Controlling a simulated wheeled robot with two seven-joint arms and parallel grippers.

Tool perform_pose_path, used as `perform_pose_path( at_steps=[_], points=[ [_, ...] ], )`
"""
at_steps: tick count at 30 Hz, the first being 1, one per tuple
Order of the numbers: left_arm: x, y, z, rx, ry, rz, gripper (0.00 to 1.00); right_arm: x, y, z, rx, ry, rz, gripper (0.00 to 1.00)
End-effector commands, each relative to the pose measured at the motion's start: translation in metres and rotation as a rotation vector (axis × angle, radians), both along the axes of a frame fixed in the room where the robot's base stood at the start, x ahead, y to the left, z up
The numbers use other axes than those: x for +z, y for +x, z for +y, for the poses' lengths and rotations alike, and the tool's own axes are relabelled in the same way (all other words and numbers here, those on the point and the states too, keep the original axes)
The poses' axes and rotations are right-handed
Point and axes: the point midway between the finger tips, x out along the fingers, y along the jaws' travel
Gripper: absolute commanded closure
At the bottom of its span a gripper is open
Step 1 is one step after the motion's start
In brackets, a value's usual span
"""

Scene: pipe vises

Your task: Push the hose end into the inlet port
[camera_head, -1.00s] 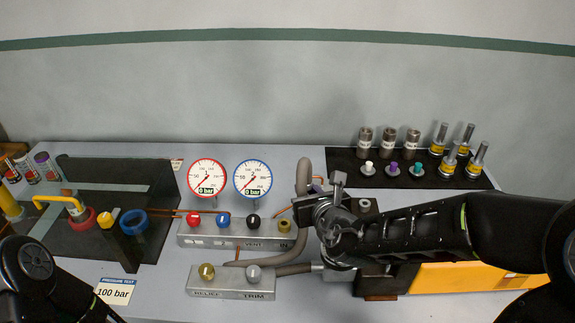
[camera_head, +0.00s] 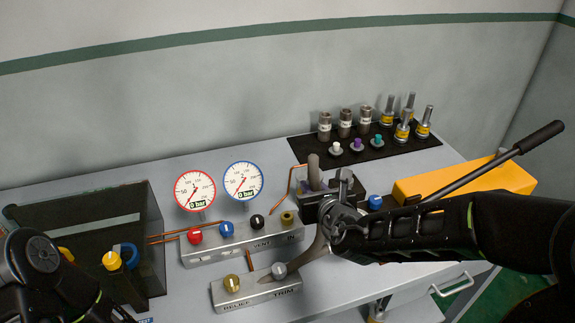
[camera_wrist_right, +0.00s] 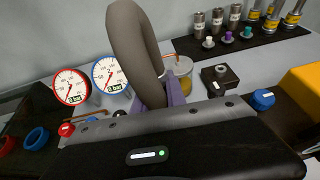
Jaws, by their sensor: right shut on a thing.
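The hose's end is hidden. The inlet port, a brass fitting (camera_head: 287,217) by the "IN" mark, is at the right end of the upper metal block (camera_head: 243,244). My gripper is right of and apart from it. My left arm shows at lower left; its gripper is out of view.
Two round gauges (camera_head: 195,190) stand behind the upper block. The trim block (camera_head: 255,290) is in front. A yellow pump body (camera_head: 465,179) with a long lever (camera_head: 495,165) lies right. Fittings stand on a black mat (camera_head: 350,150) behind.

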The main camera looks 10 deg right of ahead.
Motion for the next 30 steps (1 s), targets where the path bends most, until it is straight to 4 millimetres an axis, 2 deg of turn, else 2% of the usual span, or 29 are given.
perform_pose_path(
  at_steps=[5,9,12,23,30],
  points=[
    [-0.013,0.002,0.0,-0.001,-0.002,-0.004,0.64,0.011,0.021,0.014,0.012,-0.008,-0.006,1.0],
    [-0.023,0.003,-0.001,-0.001,-0.006,-0.009,0.64,0.03,0.039,0.037,0.046,-0.003,-0.005,1.0],
    [-0.024,0.004,-0.001,-0.003,-0.006,-0.011,0.64,0.038,0.045,0.047,0.063,0.002,-0.004,1.0],
    [-0.024,0.004,-0.001,-0.003,-0.006,-0.011,0.64,0.04,0.045,0.047,0.066,0.001,-0.003,1.0],
    [-0.036,0.005,-0.002,-0.004,-0.009,-0.014,0.64,0.032,0.044,0.047,0.066,0.003,-0.005,1.0]
  ],
)
